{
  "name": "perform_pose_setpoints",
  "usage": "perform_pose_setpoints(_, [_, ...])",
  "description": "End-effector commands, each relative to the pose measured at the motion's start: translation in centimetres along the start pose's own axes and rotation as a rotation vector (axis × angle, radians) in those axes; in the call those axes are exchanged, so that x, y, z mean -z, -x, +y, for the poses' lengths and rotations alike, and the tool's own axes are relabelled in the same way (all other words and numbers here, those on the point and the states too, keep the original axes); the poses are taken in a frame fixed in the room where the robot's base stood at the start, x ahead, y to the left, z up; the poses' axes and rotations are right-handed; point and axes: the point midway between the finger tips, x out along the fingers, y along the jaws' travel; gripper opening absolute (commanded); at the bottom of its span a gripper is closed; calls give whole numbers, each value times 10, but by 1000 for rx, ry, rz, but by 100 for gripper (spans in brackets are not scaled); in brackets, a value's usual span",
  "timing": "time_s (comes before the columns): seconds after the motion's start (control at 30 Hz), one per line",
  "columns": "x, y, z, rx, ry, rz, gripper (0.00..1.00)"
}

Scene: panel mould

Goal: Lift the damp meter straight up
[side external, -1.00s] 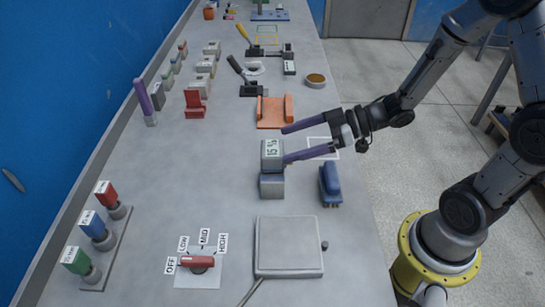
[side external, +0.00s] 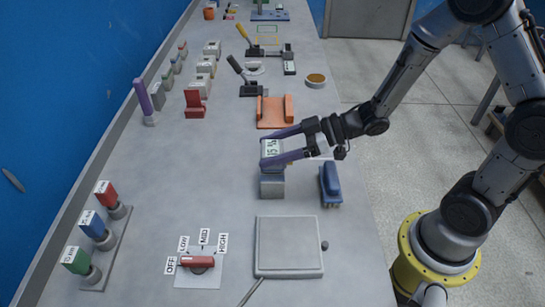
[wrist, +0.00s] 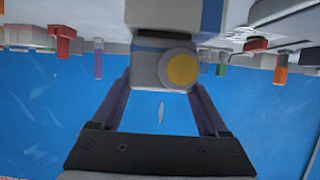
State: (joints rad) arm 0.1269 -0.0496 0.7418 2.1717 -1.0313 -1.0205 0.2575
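The damp meter (side external: 271,149) is a grey box with a display that seems to read 15 %. It stands upright on a grey-blue block (side external: 272,187) on the bench. In the wrist view the meter (wrist: 147,68) shows a yellow round disc on its near face, and the block (wrist: 178,15) appears above it. My gripper (side external: 264,149) is level with the meter, its two purple fingers reaching along either side of it. The fingers are spread; whether they touch the meter's sides is not clear.
A blue-handled brush-like item (side external: 330,184) stands close to the right of the block. An orange cradle (side external: 270,111) lies behind, and a flat grey plate (side external: 289,246) in front. A red-handled dial (side external: 198,262) is at front left. Bench left of the meter is clear.

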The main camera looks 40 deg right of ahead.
Motion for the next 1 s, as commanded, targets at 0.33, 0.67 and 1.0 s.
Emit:
perform_pose_setpoints(0.33, [0,0,0,0,0,0,0])
perform_pose_setpoints(0.67, [4,1,0,-1,3,5,0])
perform_pose_setpoints(1.0, [39,26,-3,-5,7,8,0])
